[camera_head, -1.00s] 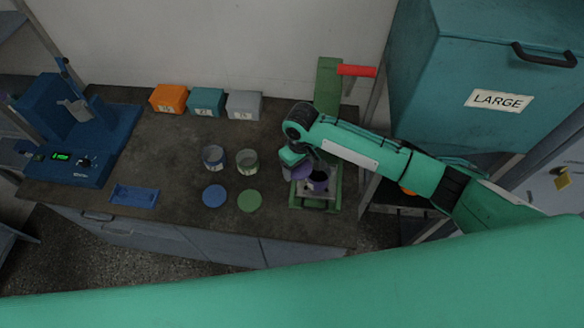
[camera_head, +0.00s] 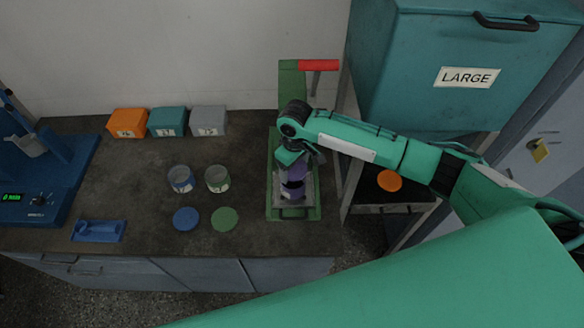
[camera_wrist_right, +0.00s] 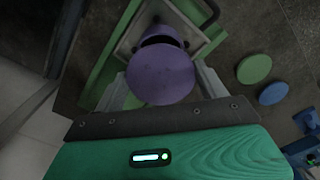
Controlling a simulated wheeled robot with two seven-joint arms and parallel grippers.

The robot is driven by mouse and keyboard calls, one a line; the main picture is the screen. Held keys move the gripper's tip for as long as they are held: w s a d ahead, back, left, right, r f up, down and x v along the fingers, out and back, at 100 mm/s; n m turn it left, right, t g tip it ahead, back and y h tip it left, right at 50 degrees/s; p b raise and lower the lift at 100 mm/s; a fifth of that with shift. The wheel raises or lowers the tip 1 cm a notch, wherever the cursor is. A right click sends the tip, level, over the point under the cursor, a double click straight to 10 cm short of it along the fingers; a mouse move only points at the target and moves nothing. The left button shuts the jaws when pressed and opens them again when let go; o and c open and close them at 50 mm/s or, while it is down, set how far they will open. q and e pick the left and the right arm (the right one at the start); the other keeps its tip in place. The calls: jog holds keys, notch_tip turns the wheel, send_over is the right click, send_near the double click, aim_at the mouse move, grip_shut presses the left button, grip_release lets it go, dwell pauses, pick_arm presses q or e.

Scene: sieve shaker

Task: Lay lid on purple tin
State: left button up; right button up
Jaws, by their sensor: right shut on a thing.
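My right gripper (camera_head: 295,165) is shut on the round purple lid (camera_wrist_right: 160,78); in the right wrist view the lid lies between the two fingers (camera_wrist_right: 163,84). The purple tin (camera_head: 291,191) stands on the plate of the green press-like stand (camera_head: 314,204). In the right wrist view the tin (camera_wrist_right: 161,33) shows just beyond the lid, its dark open mouth partly covered by it. The lid is close to the tin and overlaps it in view; I cannot tell whether they touch. My left gripper is not in view.
A blue tin (camera_head: 181,180) and a green tin (camera_head: 217,180) stand left of the stand, with a blue lid (camera_head: 186,219) and a green lid (camera_head: 224,219) before them. Orange, teal and grey boxes line the back. The stand's red handle (camera_head: 318,66) rises behind my arm.

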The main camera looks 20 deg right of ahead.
notch_tip(320, 180, down, 3)
jog(key=shift+r+b, duration=0.2)
jog(key=shift+b, duration=0.95)
jog(key=shift+f, duration=0.1)
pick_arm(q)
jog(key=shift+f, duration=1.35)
pick_arm(e)
jog(key=shift+a+f, duration=0.1)
jog(key=shift+f, duration=0.4)
pick_arm(q)
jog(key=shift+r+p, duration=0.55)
jog(key=shift+p, duration=0.25)
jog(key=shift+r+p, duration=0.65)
pick_arm(e)
jog(key=shift+f, duration=0.5)
jog(key=o, duration=1)
